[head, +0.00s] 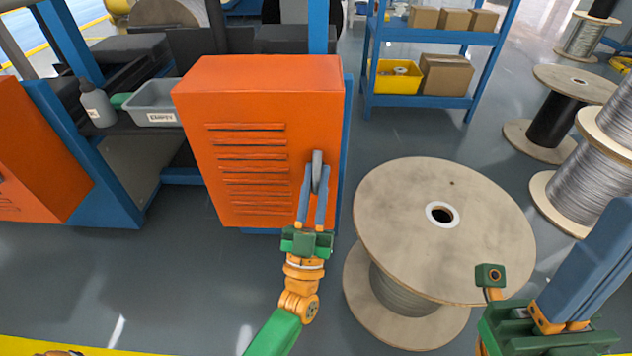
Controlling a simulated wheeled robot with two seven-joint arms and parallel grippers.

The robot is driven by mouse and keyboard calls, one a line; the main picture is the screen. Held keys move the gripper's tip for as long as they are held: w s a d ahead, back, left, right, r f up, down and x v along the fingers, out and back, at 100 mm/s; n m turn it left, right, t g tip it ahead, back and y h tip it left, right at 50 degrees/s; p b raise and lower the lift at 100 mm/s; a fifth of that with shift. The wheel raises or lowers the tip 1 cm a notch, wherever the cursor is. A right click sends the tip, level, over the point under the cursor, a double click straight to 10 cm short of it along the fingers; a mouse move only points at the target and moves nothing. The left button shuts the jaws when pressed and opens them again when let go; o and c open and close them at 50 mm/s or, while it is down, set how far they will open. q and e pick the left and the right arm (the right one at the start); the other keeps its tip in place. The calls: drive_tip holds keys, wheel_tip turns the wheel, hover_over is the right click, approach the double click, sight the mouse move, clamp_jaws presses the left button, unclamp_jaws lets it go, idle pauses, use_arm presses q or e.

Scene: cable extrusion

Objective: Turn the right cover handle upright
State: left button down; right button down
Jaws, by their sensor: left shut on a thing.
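The orange cover (240,90) with a column of slots stands in the middle of the head view. Its grey handle (318,158) is at the right side of the front face and looks close to upright in the picture. My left gripper (313,178) reaches up from below with its blue-grey fingers on either side of the handle, shut on it. The fingers hide the handle's lower part. My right gripper (592,262) is at the lower right, away from the cover. Whether its fingers are apart is not clear.
A large wooden cable spool (400,210) stands just right of the cover. More spools (560,125) stand farther right. A blue shelf (415,105) with boxes is behind. A grey bin (153,100) and a bottle (96,104) are at the left. The floor at lower left is clear.

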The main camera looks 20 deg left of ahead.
sight(315, 188)
idle(0.3)
use_arm(q)
drive_tip(key=c, duration=0.8)
unclamp_jaws()
drive_tip(key=shift+c, duration=0.2)
drive_tip(key=v, duration=0.6)
drive_tip(key=shift+s+f, duration=0.25)
drive_tip(key=shift+f, duration=0.1)
drive_tip(key=shift+s, duration=0.1)
